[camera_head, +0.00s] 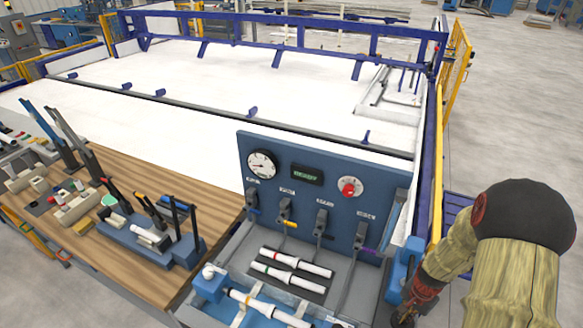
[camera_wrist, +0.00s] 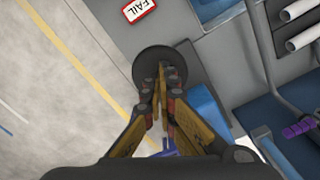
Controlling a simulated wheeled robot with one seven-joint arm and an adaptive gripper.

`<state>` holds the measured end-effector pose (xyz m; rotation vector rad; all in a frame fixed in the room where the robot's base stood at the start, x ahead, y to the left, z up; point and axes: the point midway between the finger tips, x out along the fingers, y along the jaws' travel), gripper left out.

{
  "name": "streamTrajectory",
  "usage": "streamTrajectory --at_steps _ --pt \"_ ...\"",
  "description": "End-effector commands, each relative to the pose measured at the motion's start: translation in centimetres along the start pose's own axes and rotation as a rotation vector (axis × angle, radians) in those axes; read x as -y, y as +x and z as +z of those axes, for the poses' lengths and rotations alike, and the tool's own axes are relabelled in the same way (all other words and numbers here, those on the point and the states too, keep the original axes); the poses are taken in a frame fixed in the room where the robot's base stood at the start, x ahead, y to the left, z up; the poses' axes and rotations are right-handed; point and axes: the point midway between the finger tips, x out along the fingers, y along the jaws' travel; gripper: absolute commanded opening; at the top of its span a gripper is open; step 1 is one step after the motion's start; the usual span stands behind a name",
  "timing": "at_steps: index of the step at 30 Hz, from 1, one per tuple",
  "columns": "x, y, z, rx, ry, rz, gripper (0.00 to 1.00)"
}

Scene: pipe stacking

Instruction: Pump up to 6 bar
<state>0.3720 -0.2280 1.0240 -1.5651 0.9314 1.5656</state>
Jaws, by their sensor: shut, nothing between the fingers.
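A blue test panel (camera_head: 318,190) stands at the middle right in the head view. It carries a round white pressure gauge (camera_head: 262,164), a small green-lit display (camera_head: 307,175) and a red knob (camera_head: 349,187) on a pale dial. The needle's reading is too small to tell. My gripper (camera_wrist: 162,80) is shut and empty in the wrist view, its fingertips over a dark round disc (camera_wrist: 146,60). I cannot tell whether they touch it. In the head view, my gripper is low at the right, beside the panel's bench, partly hidden.
White pipes (camera_head: 297,262) lie in the bench below the panel. A wooden table (camera_head: 150,262) with clamps stands at the left. A blue railing (camera_head: 431,170) runs behind the bench. Grey floor (camera_head: 512,120) is open at the right.

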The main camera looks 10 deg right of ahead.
Motion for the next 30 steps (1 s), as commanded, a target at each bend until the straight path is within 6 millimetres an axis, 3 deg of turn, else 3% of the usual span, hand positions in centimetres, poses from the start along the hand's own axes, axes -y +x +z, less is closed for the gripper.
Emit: streamTrajectory --at_steps 17,23,30 --pt "0.2 5.0 -0.3 0.0 0.0 0.0 0.0" --pt "0.2 4.1 -0.3 -0.001 0.0 0.0 0.0" --pt "0.1 1.1 -0.1 -0.002 0.0 -0.001 0.0"
